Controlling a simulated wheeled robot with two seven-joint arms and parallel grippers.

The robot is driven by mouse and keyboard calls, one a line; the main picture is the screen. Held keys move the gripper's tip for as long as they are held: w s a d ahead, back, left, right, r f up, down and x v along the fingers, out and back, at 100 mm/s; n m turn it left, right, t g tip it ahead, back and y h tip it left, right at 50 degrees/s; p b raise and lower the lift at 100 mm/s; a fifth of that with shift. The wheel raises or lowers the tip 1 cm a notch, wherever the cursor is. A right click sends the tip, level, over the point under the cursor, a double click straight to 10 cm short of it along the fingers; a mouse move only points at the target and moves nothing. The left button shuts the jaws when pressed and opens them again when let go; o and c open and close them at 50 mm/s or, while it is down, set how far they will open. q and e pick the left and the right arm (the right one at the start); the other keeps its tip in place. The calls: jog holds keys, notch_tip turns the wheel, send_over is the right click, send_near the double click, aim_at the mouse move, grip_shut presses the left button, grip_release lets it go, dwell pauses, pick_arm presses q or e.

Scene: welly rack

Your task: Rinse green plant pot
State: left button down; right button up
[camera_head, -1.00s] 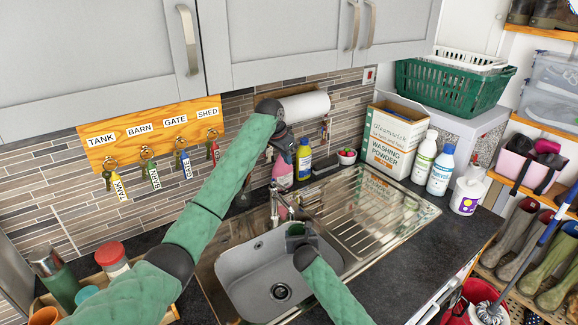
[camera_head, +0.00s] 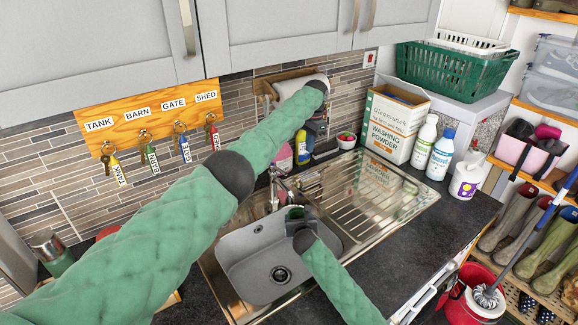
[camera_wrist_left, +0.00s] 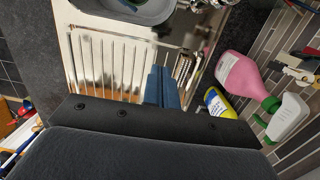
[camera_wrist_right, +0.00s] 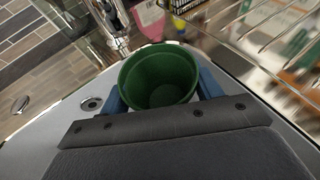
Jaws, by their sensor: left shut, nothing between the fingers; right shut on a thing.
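The green plant pot (camera_head: 295,213) is held upright over the grey sink bowl (camera_head: 262,283), just in front of the tap (camera_head: 281,190). In the right wrist view the pot (camera_wrist_right: 158,78) shows its open mouth and looks empty. My right gripper (camera_head: 299,222) is shut on it, with blue fingers on both sides. The tap also shows at the upper left of the right wrist view (camera_wrist_right: 113,28). I cannot make out any water stream. My left gripper (camera_wrist_left: 162,88) is shut and empty, above the ribbed drainer, and is mostly hidden by its arm in the head view.
A pink spray bottle (camera_wrist_left: 243,75) and a yellow bottle (camera_wrist_left: 216,103) stand by the wall near my left gripper. A washing powder box (camera_head: 395,122) and white bottles (camera_head: 425,140) stand right of the drainer (camera_head: 372,205). Wall cupboards (camera_head: 275,35) hang above.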

pick_arm(q)
jog(key=s+a+f+y, duration=0.1)
jog(key=s+a+f, duration=0.2)
jog(key=a+f, duration=0.3)
jog(key=shift+s+a+f+g, duration=0.2)
jog(key=shift+a+f+g, duration=0.1)
jog(key=shift+a, duration=0.5)
dwell(0.9)
jog(key=shift+y, duration=0.3)
pick_arm(e)
jog(key=shift+d, duration=0.1)
pick_arm(q)
jog(key=shift+s+a, duration=0.3)
jog(key=shift+a, duration=0.1)
pick_arm(e)
jog(key=shift+w+f, duration=0.1)
